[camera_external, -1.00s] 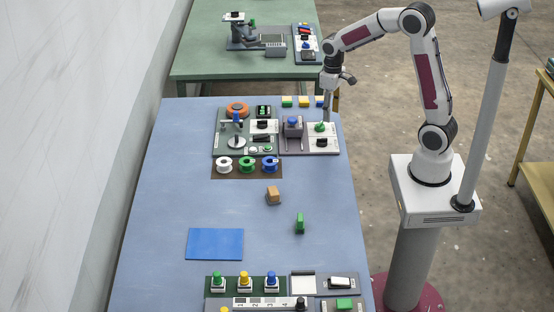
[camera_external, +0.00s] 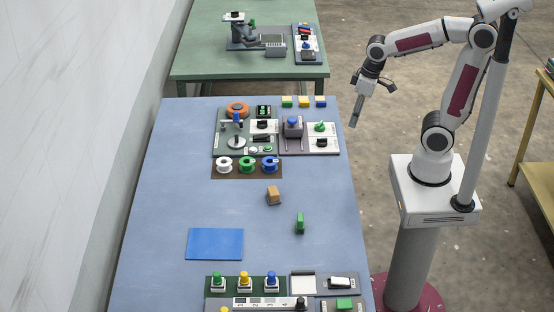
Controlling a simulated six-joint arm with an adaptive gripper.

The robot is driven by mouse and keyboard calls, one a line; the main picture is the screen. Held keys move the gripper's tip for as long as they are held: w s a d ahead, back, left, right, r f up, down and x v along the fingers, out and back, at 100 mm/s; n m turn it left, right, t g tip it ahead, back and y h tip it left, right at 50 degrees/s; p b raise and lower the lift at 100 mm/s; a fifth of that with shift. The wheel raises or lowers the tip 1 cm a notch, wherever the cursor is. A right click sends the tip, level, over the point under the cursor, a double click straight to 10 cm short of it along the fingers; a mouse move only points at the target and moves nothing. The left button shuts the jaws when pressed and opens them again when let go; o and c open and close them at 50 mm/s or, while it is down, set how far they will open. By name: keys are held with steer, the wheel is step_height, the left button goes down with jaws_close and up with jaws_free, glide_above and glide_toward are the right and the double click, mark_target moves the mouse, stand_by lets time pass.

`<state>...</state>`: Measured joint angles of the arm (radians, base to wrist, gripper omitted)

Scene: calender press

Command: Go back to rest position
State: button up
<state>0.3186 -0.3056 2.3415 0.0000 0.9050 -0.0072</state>
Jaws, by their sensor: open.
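My gripper (camera_external: 355,122) is in the air to the right of the blue table's far right edge, pointing down and empty. It is open and touches nothing. The press panel (camera_external: 216,150) stands at the far end of the blue table (camera_external: 165,190). Its green knob (camera_external: 320,127) is on the right part of the panel, left of my gripper and apart from it.
Spools stand on a brown strip (camera_external: 215,175). An orange-brown block (camera_external: 273,195), a green piece (camera_external: 300,223) and a blue sheet (camera_external: 215,244) lie mid-table. A pole (camera_external: 487,120) stands right beside my arm.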

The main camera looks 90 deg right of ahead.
steer(key=s+a+r+n+t, duration=0.3)
steer(key=s+a+r, duration=0.1)
steer(key=a, duration=0.5)
steer(key=shift+s+r+n+y, duration=0.3)
steer(key=shift+s+r+y, duration=0.1)
steer(key=shift+s, duration=0.2)
steer(key=shift+c, duration=0.5)
stand_by(2.2)
